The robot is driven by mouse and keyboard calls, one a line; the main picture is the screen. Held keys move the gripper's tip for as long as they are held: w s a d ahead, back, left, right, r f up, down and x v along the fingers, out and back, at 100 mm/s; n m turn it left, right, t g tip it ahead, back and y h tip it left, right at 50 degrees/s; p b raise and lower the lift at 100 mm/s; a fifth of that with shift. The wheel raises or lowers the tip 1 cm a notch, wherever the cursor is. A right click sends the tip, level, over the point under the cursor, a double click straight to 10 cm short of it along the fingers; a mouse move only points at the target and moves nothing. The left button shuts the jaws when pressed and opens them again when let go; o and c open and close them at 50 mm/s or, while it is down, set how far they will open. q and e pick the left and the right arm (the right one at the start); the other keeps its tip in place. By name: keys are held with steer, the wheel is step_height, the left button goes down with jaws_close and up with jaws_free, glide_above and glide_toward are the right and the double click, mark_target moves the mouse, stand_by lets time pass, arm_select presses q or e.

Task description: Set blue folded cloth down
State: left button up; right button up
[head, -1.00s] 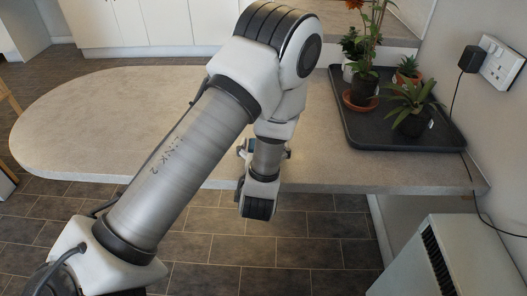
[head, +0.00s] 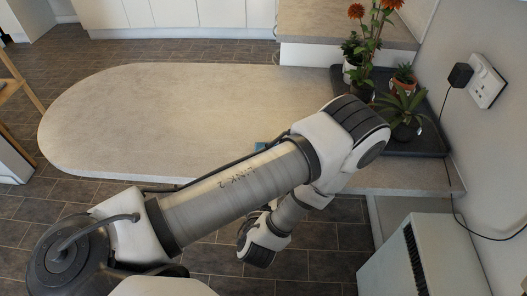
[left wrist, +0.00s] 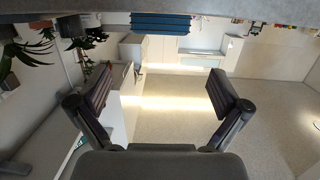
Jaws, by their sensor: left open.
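The blue folded cloth (head: 261,146) lies on the pale stone-look counter (head: 150,110). In the head view my left arm covers most of it, and only a small blue part shows near the counter's front edge. In the left wrist view the cloth (left wrist: 160,22) shows at the top centre, against the counter edge. My left gripper (left wrist: 163,90) is open and empty, its two dark fingers spread wide, with the cloth beyond them and apart from them. In the head view its fingers are hidden behind my arm. My right gripper is in neither view.
A dark tray (head: 436,142) with several potted plants stands at the counter's right end, close to my left arm's elbow. A white heater (head: 440,255) and a wall socket (head: 487,82) with a plug and cable are at right. The counter's left part is clear.

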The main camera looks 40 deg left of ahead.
arm_select(q)
steer(key=s+a+f+m+g+h, duration=0.15)
steer(key=s+f+g+h, duration=0.25)
steer(key=s+f+g, duration=0.65)
steer(key=s+d+f+m+g+h, duration=0.3)
steer(key=s+d+m+h, duration=0.1)
steer(key=s, duration=0.3)
steer(key=shift+s+f, duration=0.15)
steer(key=shift+s, duration=0.15)
steer(key=shift+g, duration=0.25)
